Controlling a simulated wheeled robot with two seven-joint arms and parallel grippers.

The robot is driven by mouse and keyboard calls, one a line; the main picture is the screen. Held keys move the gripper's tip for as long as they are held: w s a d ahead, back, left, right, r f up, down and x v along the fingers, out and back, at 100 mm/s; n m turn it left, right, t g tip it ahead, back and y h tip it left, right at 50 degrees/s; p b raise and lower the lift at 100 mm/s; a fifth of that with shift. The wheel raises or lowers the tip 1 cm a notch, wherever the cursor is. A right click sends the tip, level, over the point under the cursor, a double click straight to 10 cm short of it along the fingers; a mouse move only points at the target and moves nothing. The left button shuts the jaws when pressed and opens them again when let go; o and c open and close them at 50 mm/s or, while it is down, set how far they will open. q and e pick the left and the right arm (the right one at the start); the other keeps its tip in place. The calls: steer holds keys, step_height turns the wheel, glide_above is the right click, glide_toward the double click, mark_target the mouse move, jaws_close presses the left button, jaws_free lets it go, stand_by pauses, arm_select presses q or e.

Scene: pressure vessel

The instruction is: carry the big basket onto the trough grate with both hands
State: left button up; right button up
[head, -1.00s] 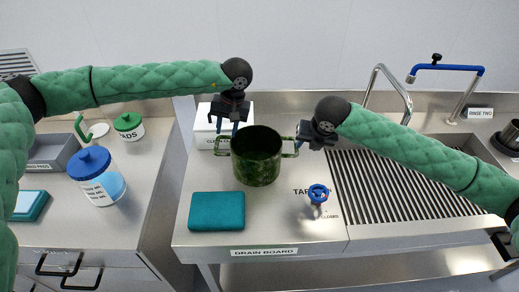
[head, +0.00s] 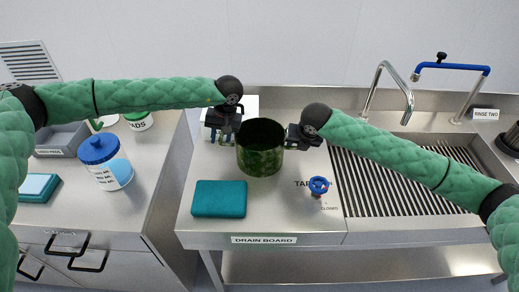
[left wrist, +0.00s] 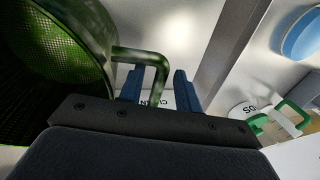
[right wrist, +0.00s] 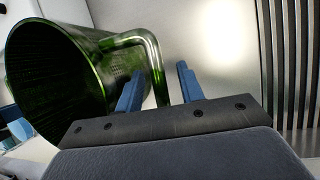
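The big basket (head: 260,158), dark green with mesh walls and two side handles, stands upright on the drain board. The trough grate (head: 378,190), dark parallel bars, lies to its right. My left gripper (head: 224,137) is at the basket's left handle. In the left wrist view its blue fingers (left wrist: 159,90) are apart, with the handle (left wrist: 150,56) between them. My right gripper (head: 290,143) is at the right handle. In the right wrist view its fingers (right wrist: 158,88) are apart, with the handle (right wrist: 153,58) between them. Neither gripper visibly clamps its handle.
A blue valve knob (head: 319,186) stands between board and grate. A white box (head: 243,104) is behind the basket. Taps (head: 394,70) rise behind the trough. A blue-lidded jar (head: 106,162) stands on the left counter.

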arm_select(q)
steer(key=shift+w+d+f, duration=0.15)
steer(key=shift+w+f, duration=0.05)
steer(key=shift+f, duration=0.1)
arm_select(e)
steer(key=shift+w+d+f, duration=0.2)
steer(key=shift+w+f, duration=0.05)
steer(key=shift+f, duration=0.1)
arm_select(q)
steer(key=shift+s+r, duration=0.1)
steer(key=shift+s, duration=0.05)
arm_select(e)
steer(key=shift+s+a+r, duration=0.15)
arm_select(q)
steer(key=shift+a, duration=0.2)
steer(key=shift+c, duration=1)
arm_select(e)
steer(key=shift+a, duration=0.1)
steer(key=shift+c, duration=1.1)
arm_select(q)
steer(key=c, duration=0.4)
arm_select(e)
steer(key=c, duration=0.4)
arm_select(q)
steer(key=shift+d, duration=0.1)
jaws_close()
arm_select(e)
jaws_close()
